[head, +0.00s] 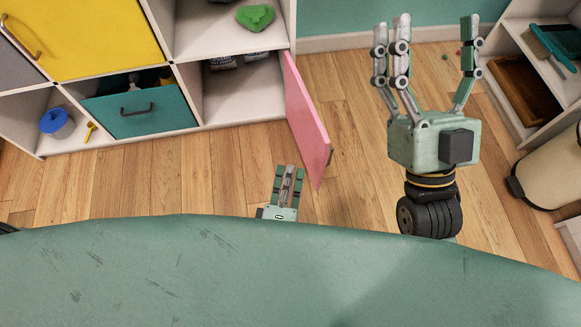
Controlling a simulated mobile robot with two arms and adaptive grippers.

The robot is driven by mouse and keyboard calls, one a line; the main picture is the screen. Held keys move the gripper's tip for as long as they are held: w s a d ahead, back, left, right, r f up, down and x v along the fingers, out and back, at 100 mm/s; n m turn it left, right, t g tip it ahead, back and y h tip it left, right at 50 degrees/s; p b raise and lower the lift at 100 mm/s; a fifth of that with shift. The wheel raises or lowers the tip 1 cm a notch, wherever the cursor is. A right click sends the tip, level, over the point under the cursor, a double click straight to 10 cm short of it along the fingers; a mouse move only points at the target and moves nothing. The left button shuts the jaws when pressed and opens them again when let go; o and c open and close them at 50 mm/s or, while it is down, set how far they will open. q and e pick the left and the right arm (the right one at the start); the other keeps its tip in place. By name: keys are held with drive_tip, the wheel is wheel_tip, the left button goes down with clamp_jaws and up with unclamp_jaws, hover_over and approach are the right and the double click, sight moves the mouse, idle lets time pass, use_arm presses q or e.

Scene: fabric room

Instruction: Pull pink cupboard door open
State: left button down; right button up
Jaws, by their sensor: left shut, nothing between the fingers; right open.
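The pink cupboard door (306,122) stands swung out from the right end of the white shelf unit, showing its compartment. Its dark handle (329,156) shows at the door's right edge. My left gripper (290,170) is shut and empty, low in the picture, just left of the door's lower end. I cannot tell whether it touches the door. My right gripper (430,30) is open and empty, raised to the right of the door and apart from it.
The shelf unit (185,65) holds a yellow door (85,35) and a teal drawer (138,108). A shelf with trays (528,88) and a beige bin (553,170) stand at right. Wooden floor (348,110) lies clear between the door and my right gripper.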

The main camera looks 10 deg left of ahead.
use_arm(q)
drive_tip(key=s, duration=1)
drive_tip(key=shift+s+a, duration=0.15)
drive_tip(key=shift+a, duration=0.2)
